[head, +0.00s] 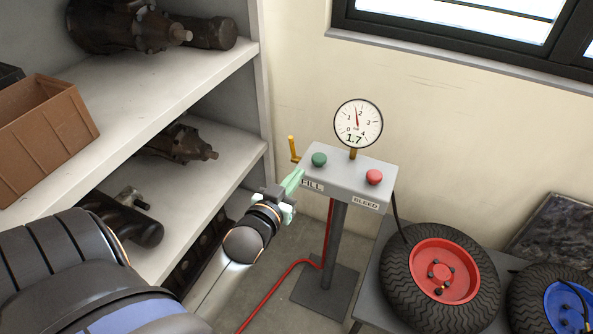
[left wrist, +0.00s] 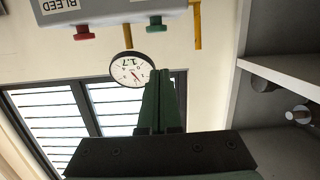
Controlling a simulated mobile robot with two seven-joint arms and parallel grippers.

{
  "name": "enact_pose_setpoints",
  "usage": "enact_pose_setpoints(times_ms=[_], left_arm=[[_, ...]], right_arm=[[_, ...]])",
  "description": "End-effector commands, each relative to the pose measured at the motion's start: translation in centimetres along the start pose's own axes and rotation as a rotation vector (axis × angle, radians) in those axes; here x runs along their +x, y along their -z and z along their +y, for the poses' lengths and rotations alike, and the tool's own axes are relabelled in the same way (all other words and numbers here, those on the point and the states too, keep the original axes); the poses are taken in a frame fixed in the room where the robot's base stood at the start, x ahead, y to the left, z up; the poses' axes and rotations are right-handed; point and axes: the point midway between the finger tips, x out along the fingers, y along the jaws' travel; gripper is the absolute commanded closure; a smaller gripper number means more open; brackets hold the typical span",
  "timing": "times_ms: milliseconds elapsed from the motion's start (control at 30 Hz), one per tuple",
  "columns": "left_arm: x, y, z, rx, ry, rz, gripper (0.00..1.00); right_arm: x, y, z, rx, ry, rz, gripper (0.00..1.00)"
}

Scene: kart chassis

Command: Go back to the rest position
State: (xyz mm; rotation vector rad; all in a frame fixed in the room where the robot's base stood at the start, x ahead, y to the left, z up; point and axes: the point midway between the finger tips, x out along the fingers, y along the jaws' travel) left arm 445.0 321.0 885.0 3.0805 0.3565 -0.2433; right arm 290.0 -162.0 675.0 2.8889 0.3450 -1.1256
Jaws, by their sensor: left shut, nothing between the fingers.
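My left gripper (head: 293,182) is near the front left edge of the grey inflation stand (head: 345,172), close to the FILL label (head: 312,185). Its green fingers (left wrist: 160,103) are shut with nothing between them. In the left wrist view the picture is upside down and the fingers point toward the gauge (left wrist: 132,69). On the stand are a green button (head: 319,159) and a red button (head: 374,177). The round gauge (head: 358,124) above reads 1.7. My right gripper is in neither view.
A shelf unit (head: 200,75) with dark machine parts and a brown bin (head: 42,135) stands at the left. A red-rimmed wheel (head: 440,280) lies on a grey table at the right, beside a blue-rimmed wheel (head: 550,303). A red hose (head: 285,275) runs down to the floor.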

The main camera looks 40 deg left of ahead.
Motion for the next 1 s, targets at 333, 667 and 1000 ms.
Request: enact_pose_setpoints(times_ms=[333,667,1000], left_arm=[[-4.6,-7.6,5.2,0.073,-0.169,-0.252,1.00],[-15.4,-17.5,10.7,0.152,-0.399,-0.567,1.00],[-16.3,-18.3,11.1,0.157,-0.417,-0.588,1.00]], right_arm=[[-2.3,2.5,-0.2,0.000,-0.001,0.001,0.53],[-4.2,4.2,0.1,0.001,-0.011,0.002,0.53],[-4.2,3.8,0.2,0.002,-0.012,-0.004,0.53]])
